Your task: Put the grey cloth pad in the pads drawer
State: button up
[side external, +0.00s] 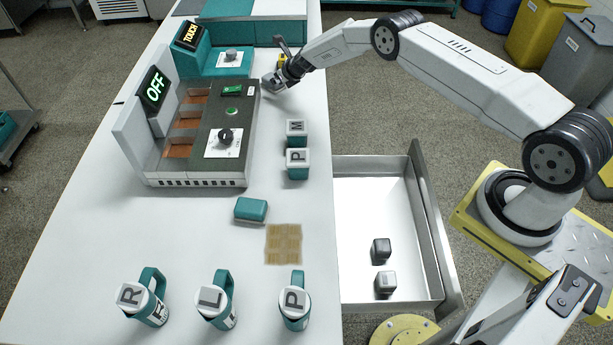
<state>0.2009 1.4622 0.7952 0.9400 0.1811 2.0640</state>
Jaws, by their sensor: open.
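No grey cloth pad can be made out for certain. A small pale grey piece (272,84) shows at my gripper (281,78), and I cannot tell whether it is cloth or part of the gripper. My gripper is open, low over the table behind the mill's right corner. An open metal drawer (360,205) sticks out from the table's right side. No label on the drawer shows.
The mill (222,150) has an OFF screen. Two lettered teal canisters (297,163) stand right of it. A teal block (251,209) and a tan woven mat (284,244) lie in front. Three lettered teal mugs (217,300) line the near edge. A yellow item (282,58) is behind my gripper.

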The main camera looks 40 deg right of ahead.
jog(key=shift+x, duration=0.85)
jog(key=shift+f, duration=0.1)
jog(key=c, duration=1.3)
jog(key=shift+r, duration=1.7)
jog(key=shift+s+a+f+v, duration=0.3)
jog(key=shift+s+f+v, duration=0.05)
jog(key=shift+v, duration=2.4)
jog(key=shift+s+a+f+v, duration=0.35)
jog(key=shift+v, duration=2.45)
jog(key=shift+s+a+f+v, duration=0.3)
jog(key=shift+s+f+v, duration=0.05)
jog(key=shift+v, duration=2.4)
